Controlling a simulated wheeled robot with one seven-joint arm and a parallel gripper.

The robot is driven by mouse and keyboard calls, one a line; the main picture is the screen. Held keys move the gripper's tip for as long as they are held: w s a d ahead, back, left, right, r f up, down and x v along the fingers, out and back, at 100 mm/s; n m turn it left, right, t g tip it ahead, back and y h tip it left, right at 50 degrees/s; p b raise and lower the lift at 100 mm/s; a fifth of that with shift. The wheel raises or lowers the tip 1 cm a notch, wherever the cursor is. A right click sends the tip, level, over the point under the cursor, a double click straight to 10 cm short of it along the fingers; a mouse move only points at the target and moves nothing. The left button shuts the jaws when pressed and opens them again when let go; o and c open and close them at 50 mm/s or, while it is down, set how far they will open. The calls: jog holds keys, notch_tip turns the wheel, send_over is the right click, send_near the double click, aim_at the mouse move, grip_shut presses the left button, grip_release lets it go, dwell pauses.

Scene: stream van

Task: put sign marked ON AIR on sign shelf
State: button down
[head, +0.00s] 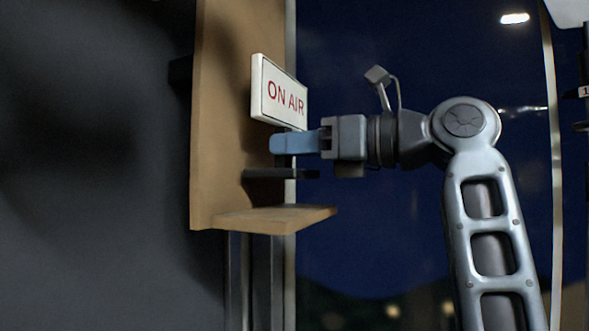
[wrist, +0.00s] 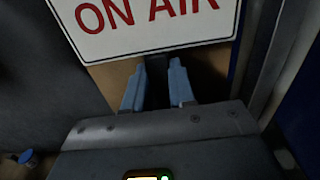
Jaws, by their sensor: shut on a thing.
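The white sign marked ON AIR (head: 280,92) with red letters is held up in front of the wooden back panel, a little tilted. It fills the top of the wrist view (wrist: 150,28). My gripper (head: 285,144), with blue fingers, is shut on the dark stem below the sign; the fingers flank it in the wrist view (wrist: 158,85). The sign shelf (head: 275,217) is a wooden ledge at the foot of the panel. The sign is above this ledge, with a clear gap between them.
A dark grey wall lies to the left. A dark window with a pale frame is behind my arm. The ledge's top looks empty.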

aim_at(310, 174)
jog(key=shift+f+p, duration=0.35)
jog(key=shift+f, duration=1.7)
jog(key=shift+f, duration=0.15)
jog(key=c, duration=0.9)
grip_release()
jog(key=shift+c, duration=0.2)
jog(key=shift+r, duration=0.2)
jog(key=b+v, duration=0.2)
jog(key=v, duration=1)
jog(key=shift+b, duration=0.4)
